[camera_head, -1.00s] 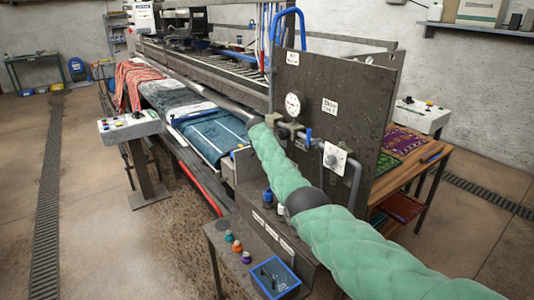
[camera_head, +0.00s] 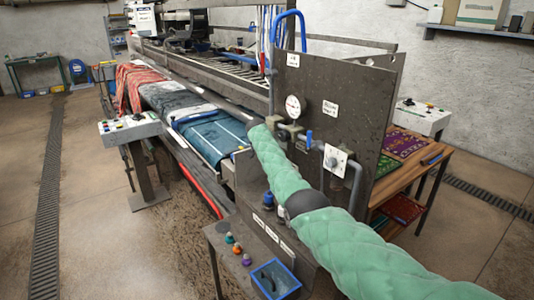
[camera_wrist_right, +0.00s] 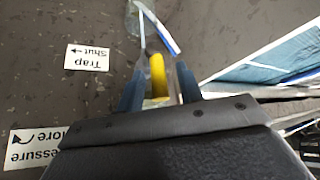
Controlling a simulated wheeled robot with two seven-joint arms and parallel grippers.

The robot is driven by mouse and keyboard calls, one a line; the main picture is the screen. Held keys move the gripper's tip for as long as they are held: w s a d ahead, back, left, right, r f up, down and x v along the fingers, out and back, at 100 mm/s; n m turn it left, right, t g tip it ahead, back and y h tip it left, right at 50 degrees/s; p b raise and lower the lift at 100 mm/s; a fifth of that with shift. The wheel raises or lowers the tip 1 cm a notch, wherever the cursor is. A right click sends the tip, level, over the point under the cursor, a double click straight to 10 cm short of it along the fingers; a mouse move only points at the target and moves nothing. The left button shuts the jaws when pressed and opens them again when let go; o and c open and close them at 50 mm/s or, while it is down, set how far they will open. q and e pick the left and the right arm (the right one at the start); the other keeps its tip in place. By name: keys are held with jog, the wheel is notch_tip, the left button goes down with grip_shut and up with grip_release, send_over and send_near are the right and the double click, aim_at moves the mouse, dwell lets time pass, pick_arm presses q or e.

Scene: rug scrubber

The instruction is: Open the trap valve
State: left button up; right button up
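A yellow handle (camera_wrist_right: 158,77), which looks like the trap valve's, stands between the two blue fingers of my right gripper (camera_wrist_right: 158,88) in the right wrist view. The fingers are apart, with a gap on each side of the handle. A white label reading "Trap Shut" with an arrow (camera_wrist_right: 87,58) is on the dark panel beside it, upside down in this view. In the head view my green-sleeved right arm reaches from the lower right past the dark panel (camera_head: 345,85); its gripper and the yellow handle cannot be made out there. My left gripper is not in view.
Rugs (camera_head: 215,133) lie on the machine bed beyond. A blue tray (camera_head: 274,279) and small bottles sit below my arm. A control stand (camera_head: 130,128) is at left.

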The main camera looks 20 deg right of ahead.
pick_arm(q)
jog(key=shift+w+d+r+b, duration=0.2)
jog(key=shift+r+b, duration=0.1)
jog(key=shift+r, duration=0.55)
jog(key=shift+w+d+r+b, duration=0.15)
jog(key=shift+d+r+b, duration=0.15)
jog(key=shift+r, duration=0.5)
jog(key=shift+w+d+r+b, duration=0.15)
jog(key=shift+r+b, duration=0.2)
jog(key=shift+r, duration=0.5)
pick_arm(e)
jog(key=v, duration=0.7)
jog(key=shift+a+r, duration=0.1)
jog(key=shift+r, duration=0.15)
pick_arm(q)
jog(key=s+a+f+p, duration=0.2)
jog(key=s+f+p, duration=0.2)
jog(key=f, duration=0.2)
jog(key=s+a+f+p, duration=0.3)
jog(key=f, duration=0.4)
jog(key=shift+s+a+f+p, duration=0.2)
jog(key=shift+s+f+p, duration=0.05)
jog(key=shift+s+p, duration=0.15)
pick_arm(e)
jog(key=v, duration=0.8)
jog(key=shift+s+r, duration=0.25)
jog(key=shift+a+f, duration=0.1)
